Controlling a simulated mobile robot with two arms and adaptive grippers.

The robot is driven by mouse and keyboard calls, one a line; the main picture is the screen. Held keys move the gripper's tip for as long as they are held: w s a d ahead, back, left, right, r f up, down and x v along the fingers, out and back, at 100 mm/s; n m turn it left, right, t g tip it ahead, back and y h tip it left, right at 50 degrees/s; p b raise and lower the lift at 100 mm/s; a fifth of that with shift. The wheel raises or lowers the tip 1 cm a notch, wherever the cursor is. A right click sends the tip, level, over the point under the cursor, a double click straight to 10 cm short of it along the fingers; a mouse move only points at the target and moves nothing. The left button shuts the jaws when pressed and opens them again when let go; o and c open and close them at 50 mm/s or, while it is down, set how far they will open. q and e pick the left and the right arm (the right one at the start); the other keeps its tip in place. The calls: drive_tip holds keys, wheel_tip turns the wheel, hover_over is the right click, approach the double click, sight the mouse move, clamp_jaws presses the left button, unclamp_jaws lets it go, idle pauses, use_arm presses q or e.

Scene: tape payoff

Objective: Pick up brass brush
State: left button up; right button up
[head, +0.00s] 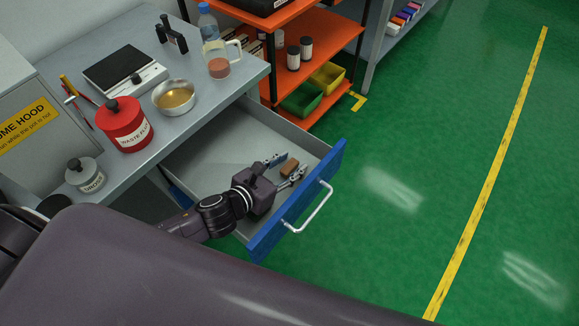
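A small brown block-like thing, which I take to be the brass brush (289,167), lies in the open drawer (222,143) near its blue front. My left gripper (288,170) reaches into the drawer from the left. Its fingers are spread, one on each side of the brush's near end, and they look open. I cannot tell whether a finger touches the brush. Bristles are not discernible. My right gripper is not in view.
The drawer's blue front (300,205) has a metal handle (308,208). The grey bench (205,105) above bears a red waste pot (124,124), a metal bowl (174,97) and a scale (125,72). An orange shelf (320,35) stands behind. Green floor at right is clear.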

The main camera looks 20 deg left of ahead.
use_arm(q)
drive_tip(key=shift+x, duration=0.8)
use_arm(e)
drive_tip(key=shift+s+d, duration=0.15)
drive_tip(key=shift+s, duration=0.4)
use_arm(q)
drive_tip(key=shift+c, duration=0.4)
clamp_jaws()
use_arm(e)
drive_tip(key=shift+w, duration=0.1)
